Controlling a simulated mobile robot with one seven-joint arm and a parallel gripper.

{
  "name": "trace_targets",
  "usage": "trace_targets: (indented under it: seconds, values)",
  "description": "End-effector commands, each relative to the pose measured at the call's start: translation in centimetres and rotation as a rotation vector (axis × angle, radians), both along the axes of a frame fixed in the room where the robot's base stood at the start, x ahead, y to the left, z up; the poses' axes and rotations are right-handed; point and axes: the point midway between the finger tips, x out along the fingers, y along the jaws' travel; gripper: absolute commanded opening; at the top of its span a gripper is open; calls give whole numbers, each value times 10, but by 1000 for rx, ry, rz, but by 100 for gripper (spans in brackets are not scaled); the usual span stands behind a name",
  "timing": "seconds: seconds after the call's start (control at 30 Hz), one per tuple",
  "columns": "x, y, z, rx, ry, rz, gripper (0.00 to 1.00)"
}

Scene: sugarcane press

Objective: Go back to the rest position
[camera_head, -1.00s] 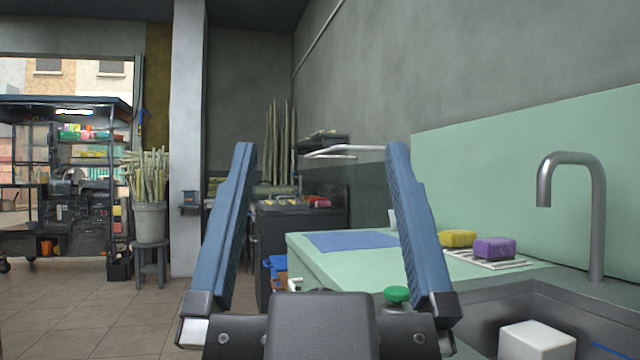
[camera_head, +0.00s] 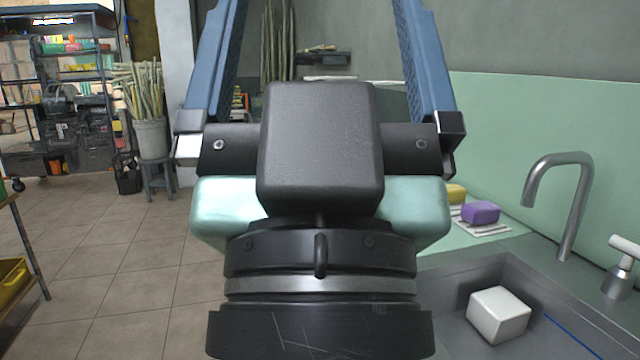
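My gripper (camera_head: 318,15) is in the middle of the head view, pointing away from me and upward. Its two blue fingers stand wide apart, and their tips run out past the top edge of the picture. Nothing shows between the visible parts of the fingers. The dark gripper body and wrist fill the centre and hide part of the green counter and the room behind. The gripper touches nothing that I can see.
A sink (camera_head: 455,295) with a white block (camera_head: 498,314) and a curved tap (camera_head: 578,205) is at the right. Purple (camera_head: 481,213) and yellow (camera_head: 455,193) sponges lie behind it. A bucket of cane (camera_head: 150,137) stands on a stool at the left. The tiled floor (camera_head: 120,250) is clear.

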Motion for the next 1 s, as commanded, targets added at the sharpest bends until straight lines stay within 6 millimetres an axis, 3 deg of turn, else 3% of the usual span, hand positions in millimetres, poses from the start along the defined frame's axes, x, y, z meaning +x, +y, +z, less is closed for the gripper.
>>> trace_targets:
  seconds: [0.03, 0.7, 0.9, 1.0]
  values:
    - [0, 0, 34, 0, 0, 0, 100]
    - [0, 1, 241, -1, 0, 2, 100]
    - [0, 1, 291, -1, 0, 2, 100]
    - [0, 1, 299, -1, 0, 2, 100]
